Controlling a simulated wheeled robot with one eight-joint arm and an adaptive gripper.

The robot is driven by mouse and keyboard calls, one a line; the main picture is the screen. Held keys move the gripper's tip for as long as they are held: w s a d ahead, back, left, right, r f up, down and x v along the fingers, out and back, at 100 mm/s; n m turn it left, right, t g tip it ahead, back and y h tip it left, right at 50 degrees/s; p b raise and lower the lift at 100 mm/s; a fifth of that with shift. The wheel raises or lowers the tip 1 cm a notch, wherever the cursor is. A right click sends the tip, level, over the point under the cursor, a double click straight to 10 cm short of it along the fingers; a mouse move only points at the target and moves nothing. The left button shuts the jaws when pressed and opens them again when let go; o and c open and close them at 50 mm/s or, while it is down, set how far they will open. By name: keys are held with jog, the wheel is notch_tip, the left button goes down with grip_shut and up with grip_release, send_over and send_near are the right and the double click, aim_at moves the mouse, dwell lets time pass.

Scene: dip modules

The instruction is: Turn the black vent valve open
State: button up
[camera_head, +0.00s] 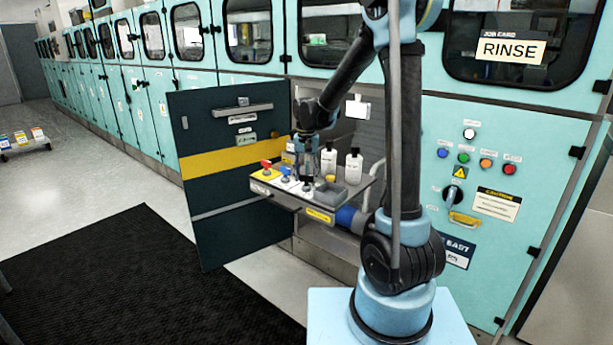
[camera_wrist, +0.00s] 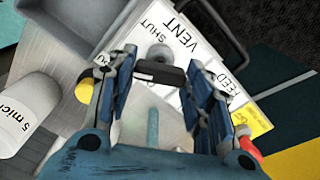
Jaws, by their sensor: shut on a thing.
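The black vent valve (camera_wrist: 158,73) shows in the wrist view as a short black handle lying crosswise beside a round grey pivot. My gripper (camera_wrist: 162,66) has one finger at each end of this handle and is shut on it. A white plate (camera_wrist: 172,35) beyond the handle reads VENT and SHUT. In the head view my gripper (camera_head: 309,177) points down over the valve shelf (camera_head: 318,205), and its fingers mostly hide the black valve.
A red valve (camera_head: 265,165) and a blue valve (camera_head: 286,172) stand left of my gripper. A yellow knob (camera_wrist: 84,88) is close to one finger. The open dark door (camera_head: 228,185) stands at left.

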aim_at(307, 175)
jog(key=n, duration=1.1)
jog(key=shift+n, duration=0.4)
dwell(0.3)
jog(key=o, duration=1)
jog(key=shift+o, duration=0.2)
jog(key=shift+r, duration=0.1)
notch_tip(307, 175, up, 12)
